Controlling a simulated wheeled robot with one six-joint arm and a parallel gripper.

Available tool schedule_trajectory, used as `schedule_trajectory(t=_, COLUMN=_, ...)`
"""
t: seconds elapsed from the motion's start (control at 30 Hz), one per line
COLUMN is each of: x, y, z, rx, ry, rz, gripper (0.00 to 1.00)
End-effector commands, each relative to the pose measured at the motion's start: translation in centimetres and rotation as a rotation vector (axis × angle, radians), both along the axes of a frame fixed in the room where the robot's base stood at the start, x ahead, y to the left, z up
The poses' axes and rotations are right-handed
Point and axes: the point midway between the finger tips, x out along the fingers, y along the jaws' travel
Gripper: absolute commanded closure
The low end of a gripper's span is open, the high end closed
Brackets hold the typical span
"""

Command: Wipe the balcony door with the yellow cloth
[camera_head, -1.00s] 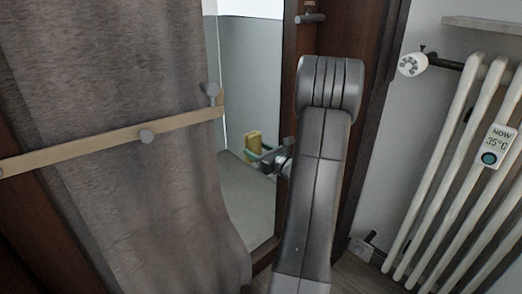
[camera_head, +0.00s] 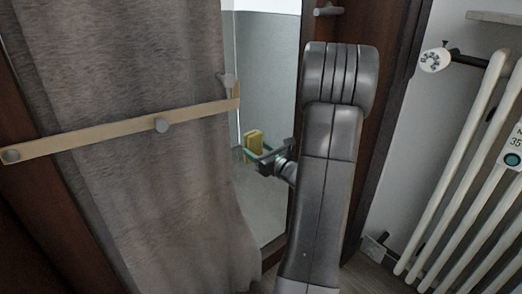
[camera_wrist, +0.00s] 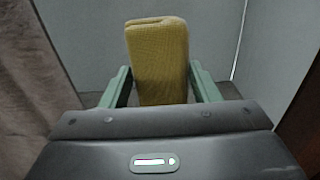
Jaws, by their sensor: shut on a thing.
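The yellow cloth (camera_wrist: 158,62) is a folded, upright bundle between the two green fingers of my gripper (camera_wrist: 160,88) in the wrist view. My gripper is shut on it. In the head view the cloth (camera_head: 254,139) shows small, beside the gripper (camera_head: 262,156), in front of the door's glass. The balcony door has a dark brown wooden frame (camera_head: 334,55) and a pale glass pane (camera_head: 268,75). My arm hides part of the door. I cannot tell whether the cloth touches the glass.
A grey-brown curtain (camera_head: 130,70) hangs on the left. A pale wooden rail (camera_head: 100,134) with round knobs crosses it. A white radiator (camera_head: 470,170) with a valve (camera_head: 435,60) stands at the right wall. A dark handle (camera_head: 328,11) sits on the door frame.

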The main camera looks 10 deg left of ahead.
Motion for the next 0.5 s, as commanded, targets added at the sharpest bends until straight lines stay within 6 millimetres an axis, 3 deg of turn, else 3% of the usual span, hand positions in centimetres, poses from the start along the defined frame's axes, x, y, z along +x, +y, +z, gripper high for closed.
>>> schedule_trajectory(t=0.2, x=0.0, y=-0.1, z=2.0, rx=0.000, ry=-0.004, rz=0.000, gripper=0.63)
schedule_trajectory(t=0.5, x=0.9, y=-0.8, z=2.0, rx=0.000, ry=-0.001, rz=-0.002, gripper=0.63)
